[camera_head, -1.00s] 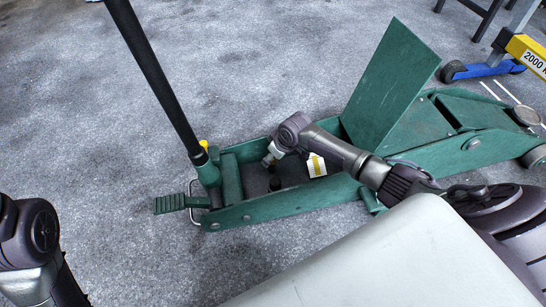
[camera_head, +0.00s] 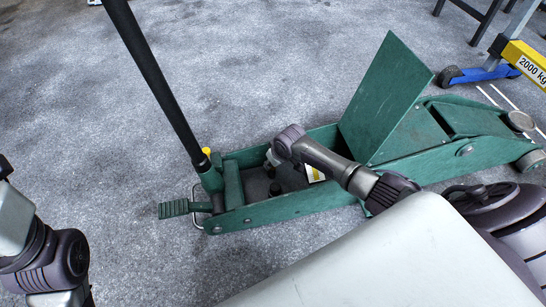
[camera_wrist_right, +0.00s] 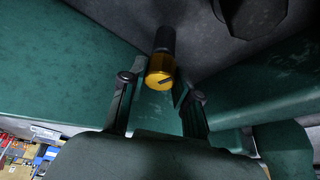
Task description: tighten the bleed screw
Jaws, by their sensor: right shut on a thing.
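The green trolley jack (camera_head: 290,207) stands on the floor, its black handle (camera_head: 160,80) leaning up to the left. Finger contact is hard to see from this angle. In the head view my right wrist reaches down into the jack's frame, which hides the screw and fingertips. My left arm is at the lower left edge; its gripper is out of view.
A raised green plate (camera_head: 388,100) stands right of my right wrist. A green pedal (camera_head: 175,208) sticks out left of the handle's base. A yellow bar marked 2000 kg (camera_head: 528,62) and a blue foot (camera_head: 485,73) are at the upper right. The floor at left is clear.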

